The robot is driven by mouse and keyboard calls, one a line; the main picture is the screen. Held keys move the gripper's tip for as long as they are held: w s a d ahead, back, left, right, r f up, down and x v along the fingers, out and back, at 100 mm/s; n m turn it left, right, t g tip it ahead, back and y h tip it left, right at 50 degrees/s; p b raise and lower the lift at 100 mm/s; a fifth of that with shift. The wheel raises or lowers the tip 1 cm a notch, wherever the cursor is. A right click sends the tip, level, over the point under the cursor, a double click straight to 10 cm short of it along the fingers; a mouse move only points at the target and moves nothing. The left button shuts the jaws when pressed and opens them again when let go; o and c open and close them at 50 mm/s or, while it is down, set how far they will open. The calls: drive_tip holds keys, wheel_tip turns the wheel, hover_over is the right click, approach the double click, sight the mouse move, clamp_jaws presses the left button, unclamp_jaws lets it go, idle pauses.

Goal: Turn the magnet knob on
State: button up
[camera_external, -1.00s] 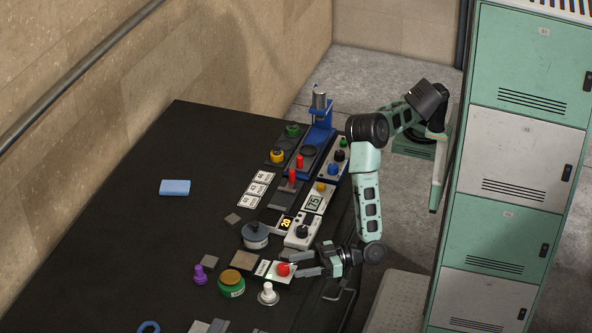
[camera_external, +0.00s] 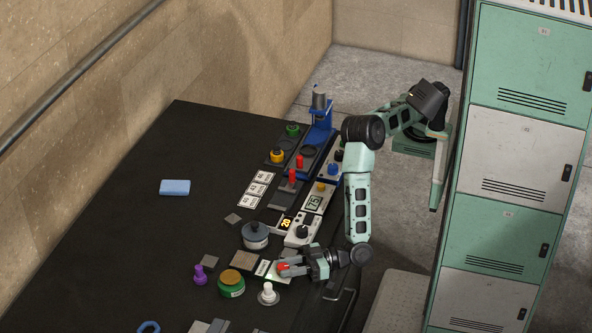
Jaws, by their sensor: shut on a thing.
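The magnet knob appears to be the red knob (camera_external: 283,267) on a small pale plate (camera_external: 273,277) near the front right of the black table. My gripper (camera_external: 286,266) reaches in from the right, low over the plate, and its fingers are shut on the red knob. The fingers cover part of the knob, so its turn angle cannot be told.
A white knob (camera_external: 268,294) and a green jar (camera_external: 231,284) stand close by on the left. A white control box (camera_external: 302,231) with a black knob stands just behind. A grey round pot (camera_external: 255,235) is further left. Green and white lockers (camera_external: 506,190) stand to the right.

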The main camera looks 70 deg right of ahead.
drive_tip(key=shift+n+g+y, duration=0.5)
drive_tip(key=shift+y, duration=0.2)
drive_tip(key=o, duration=1)
drive_tip(key=shift+c, duration=0.2)
drive_tip(key=b+v, duration=0.3)
drive_tip(key=v, duration=1.4)
drive_tip(key=shift+s, duration=0.2)
drive_tip(key=shift+d, duration=0.15)
